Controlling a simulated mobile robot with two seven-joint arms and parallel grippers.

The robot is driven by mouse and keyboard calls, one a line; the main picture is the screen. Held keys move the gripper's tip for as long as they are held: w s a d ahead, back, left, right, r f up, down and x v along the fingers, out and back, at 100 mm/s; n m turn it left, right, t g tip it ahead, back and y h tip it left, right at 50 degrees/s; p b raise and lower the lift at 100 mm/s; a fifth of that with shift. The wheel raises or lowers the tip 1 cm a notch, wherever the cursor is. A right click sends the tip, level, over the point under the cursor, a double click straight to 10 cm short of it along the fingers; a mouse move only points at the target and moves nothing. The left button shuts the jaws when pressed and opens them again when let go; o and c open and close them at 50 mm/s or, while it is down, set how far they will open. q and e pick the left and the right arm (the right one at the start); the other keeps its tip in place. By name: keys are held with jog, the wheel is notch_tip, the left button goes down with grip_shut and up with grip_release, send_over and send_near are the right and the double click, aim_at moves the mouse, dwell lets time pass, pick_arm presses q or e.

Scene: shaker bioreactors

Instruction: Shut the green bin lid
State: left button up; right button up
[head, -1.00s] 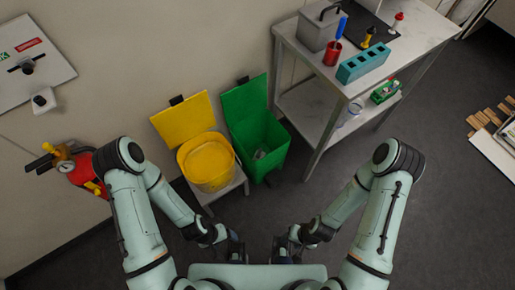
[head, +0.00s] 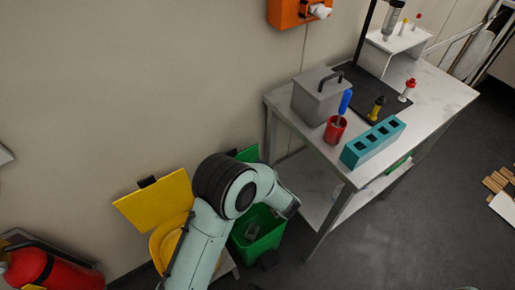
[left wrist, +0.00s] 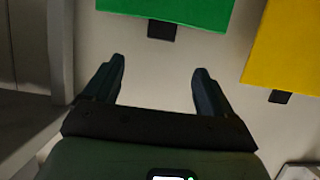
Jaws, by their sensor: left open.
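The green bin (head: 262,238) stands against the wall beside the bench, open at the top, with some clear or grey items inside. Its green lid (head: 248,154) stands raised at the back, mostly hidden behind my left arm in the head view. In the left wrist view the green lid (left wrist: 175,10) shows at the top edge, with its black tab (left wrist: 161,30) pointing down in the picture. My left gripper (left wrist: 159,66) is open and empty, its fingers apart against the pale wall, close to the tab but with no visible contact. My right gripper is out of view.
A yellow bin (head: 165,240) with a raised yellow lid (head: 157,208) is left of the green bin; its lid also shows in the left wrist view (left wrist: 288,45). A bench (head: 312,150) stands on the right. A red extinguisher (head: 50,270) is at lower left.

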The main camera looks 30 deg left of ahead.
aim_at(231, 153)
pick_arm(q)
jog(key=b+x, duration=0.1)
jog(key=x, duration=1.2)
jog(key=shift+a+r+b, duration=0.1)
jog(key=shift+r+b, duration=0.15)
jog(key=shift+b, duration=0.1)
